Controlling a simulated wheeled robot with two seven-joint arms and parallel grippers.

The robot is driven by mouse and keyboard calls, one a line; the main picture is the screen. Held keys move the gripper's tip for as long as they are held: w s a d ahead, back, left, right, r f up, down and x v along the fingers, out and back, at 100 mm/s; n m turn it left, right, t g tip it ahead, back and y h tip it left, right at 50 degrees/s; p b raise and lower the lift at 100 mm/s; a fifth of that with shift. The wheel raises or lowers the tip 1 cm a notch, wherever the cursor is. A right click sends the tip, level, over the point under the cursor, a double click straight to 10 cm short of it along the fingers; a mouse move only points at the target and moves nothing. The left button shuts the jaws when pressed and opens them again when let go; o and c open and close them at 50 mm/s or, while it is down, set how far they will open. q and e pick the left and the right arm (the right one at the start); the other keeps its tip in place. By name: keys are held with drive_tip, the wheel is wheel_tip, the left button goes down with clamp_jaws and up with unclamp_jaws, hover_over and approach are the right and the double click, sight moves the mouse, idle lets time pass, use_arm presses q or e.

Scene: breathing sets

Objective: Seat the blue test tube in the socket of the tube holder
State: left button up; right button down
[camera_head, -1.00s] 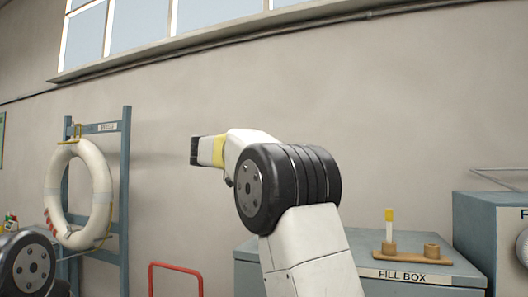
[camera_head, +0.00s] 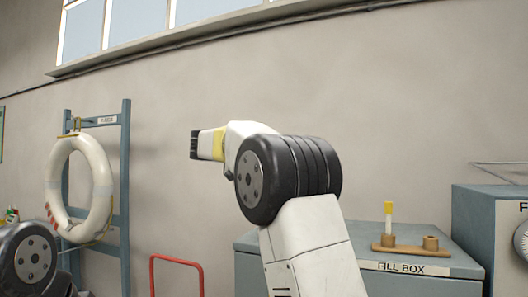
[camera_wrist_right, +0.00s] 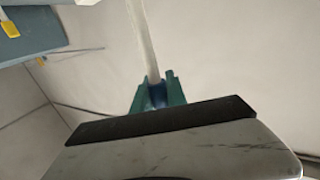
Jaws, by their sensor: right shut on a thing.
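The wooden tube holder (camera_head: 409,248) stands on the fill box at the right of the head view. A yellow-capped tube (camera_head: 389,218) stands upright in its left part. At its right end is a short round socket (camera_head: 430,243) with no tube standing in it. In the right wrist view my right gripper (camera_wrist_right: 157,92) has teal fingers shut on a pale, clear tube (camera_wrist_right: 145,42) with a blue end (camera_wrist_right: 157,94) between them, which I take as the blue test tube. My right gripper cannot be made out in the head view. My left gripper is out of view.
The grey-blue fill box (camera_head: 300,270) is partly behind my right arm. Another box (camera_head: 490,215) with a dial stands at the far right. A red rail (camera_head: 177,262) and a blue rack with a white ring (camera_head: 98,165) stand at the left.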

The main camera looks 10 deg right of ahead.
wheel_tip(320, 180, down, 10)
drive_tip(key=shift+r, duration=0.2)
idle(3.7)
drive_tip(key=c, duration=1.3)
unclamp_jaws()
drive_tip(key=shift+f, duration=0.1)
drive_tip(key=shift+o, duration=0.2)
drive_tip(key=v, duration=0.8)
drive_tip(key=shift+w, duration=0.1)
